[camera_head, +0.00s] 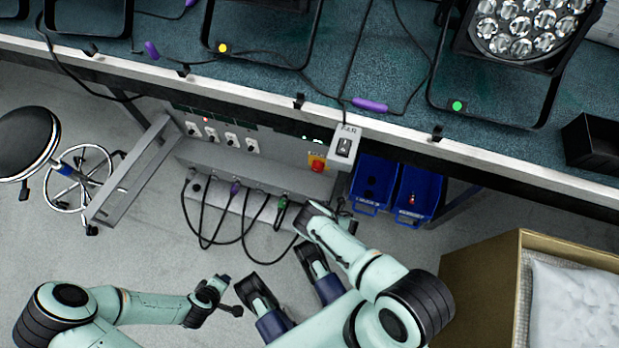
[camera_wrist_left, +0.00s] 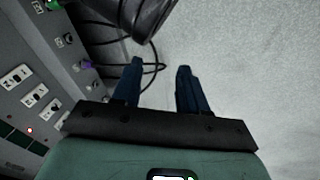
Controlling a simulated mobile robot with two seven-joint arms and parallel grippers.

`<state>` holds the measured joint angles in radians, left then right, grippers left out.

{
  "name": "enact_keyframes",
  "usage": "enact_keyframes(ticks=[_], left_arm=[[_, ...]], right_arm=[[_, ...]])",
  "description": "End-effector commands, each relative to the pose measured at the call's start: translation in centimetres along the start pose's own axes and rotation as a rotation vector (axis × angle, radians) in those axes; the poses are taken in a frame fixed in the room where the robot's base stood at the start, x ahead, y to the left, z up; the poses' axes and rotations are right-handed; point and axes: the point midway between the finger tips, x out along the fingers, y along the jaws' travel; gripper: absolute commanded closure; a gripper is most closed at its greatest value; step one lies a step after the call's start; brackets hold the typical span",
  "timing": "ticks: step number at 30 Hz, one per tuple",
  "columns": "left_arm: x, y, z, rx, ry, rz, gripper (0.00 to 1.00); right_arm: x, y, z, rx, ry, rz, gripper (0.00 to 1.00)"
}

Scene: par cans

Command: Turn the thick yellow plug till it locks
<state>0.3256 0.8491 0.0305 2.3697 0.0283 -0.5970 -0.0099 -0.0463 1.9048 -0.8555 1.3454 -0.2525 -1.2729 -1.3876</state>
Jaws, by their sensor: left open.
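I cannot make out a thick yellow plug in either view. In the head view, a purple plug (camera_head: 234,188) and a green plug (camera_head: 282,203) sit along the ledge under the bench, with black cables hanging from them. They also show at the left of the left wrist view, the purple plug (camera_wrist_left: 85,64) and the green plug (camera_wrist_left: 53,5). My left gripper (camera_head: 230,295) is open and empty over the floor, apart from the plugs; its fingers show in the wrist view (camera_wrist_left: 158,80). My right gripper (camera_head: 338,207) is by the ledge's right end, its fingers largely hidden.
Blue bins (camera_head: 373,185) hang to the right. A cardboard box (camera_head: 483,280) stands lower right, a stool (camera_head: 28,142) left. Looped cables hang over the floor.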

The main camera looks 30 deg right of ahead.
Motion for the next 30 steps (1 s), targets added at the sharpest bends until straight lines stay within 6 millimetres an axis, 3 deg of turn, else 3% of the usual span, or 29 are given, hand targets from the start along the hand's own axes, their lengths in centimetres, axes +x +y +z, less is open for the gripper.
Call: enact_keyframes(ticks=[4,5,6,7,19,23,30], left_arm=[[0.0,0.0,0.0,0.000,0.000,0.000,0.57],[0.0,0.0,0.0,0.000,0.000,0.000,0.57],[0.0,0.0,0.0,0.000,0.000,0.000,0.57],[0.0,0.0,0.0,0.000,0.000,0.000,0.57],[-0.6,0.2,0.2,0.002,-0.006,0.003,0.57],[-1.9,0.9,0.9,0.008,-0.027,0.012,0.57],[-5.0,1.8,4.3,0.017,-0.135,0.019,0.57]], right_arm=[[0.0,0.0,0.1,0.000,-0.001,0.000,1.00],[0.0,0.0,0.1,0.000,-0.001,0.000,0.58],[0.0,0.0,0.1,0.000,-0.001,0.000,0.45],[0.0,0.0,0.0,0.000,-0.001,0.000,0.38],[-0.9,0.1,0.0,0.000,0.000,-0.001,0.38],[-3.1,0.2,0.1,0.002,-0.002,-0.002,0.38],[-8.7,0.3,0.1,0.002,-0.002,-0.003,0.38]])
